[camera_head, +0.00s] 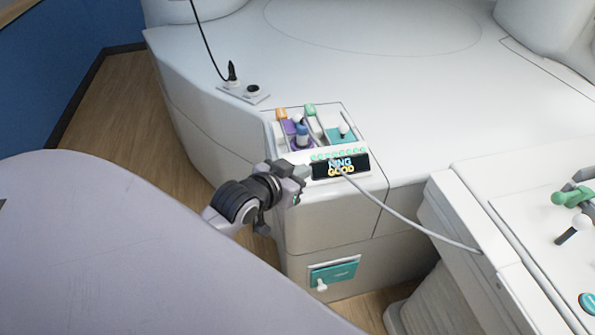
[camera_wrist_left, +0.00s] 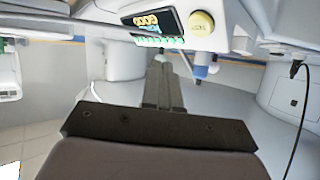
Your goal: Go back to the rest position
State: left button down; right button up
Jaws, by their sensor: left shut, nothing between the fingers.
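My left gripper (camera_head: 298,172) is in the head view, just left of the small display (camera_head: 340,166) on the front of the white console. The display reads "GOOD" on its lower line. In the left wrist view my left gripper's fingers (camera_wrist_left: 162,88) are together with nothing between them, and the display (camera_wrist_left: 153,22) shows near the top. I cannot tell whether the gripper touches the console. My right gripper is not seen in either view.
Levers and a blue-topped knob (camera_head: 302,133) stand on the control panel above the display. A grey cable (camera_head: 400,217) runs from the display to the right. A white cabinet (camera_head: 510,215) with green handles is at right. A pale curved surface (camera_head: 100,250) fills the lower left.

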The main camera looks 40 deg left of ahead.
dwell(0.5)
pick_arm(q)
jog(key=s+d+f+g+h, duration=0.1)
jog(key=s+d+f, duration=0.3)
jog(key=s+f, duration=0.3)
jog(key=s+d+f+m+g+h, duration=0.1)
jog(key=s+d+f, duration=0.4)
jog(key=s+f, duration=0.3)
jog(key=shift+s+f+m+g, duration=0.3)
jog(key=shift+s+g, duration=0.1)
jog(key=shift+s, duration=0.45)
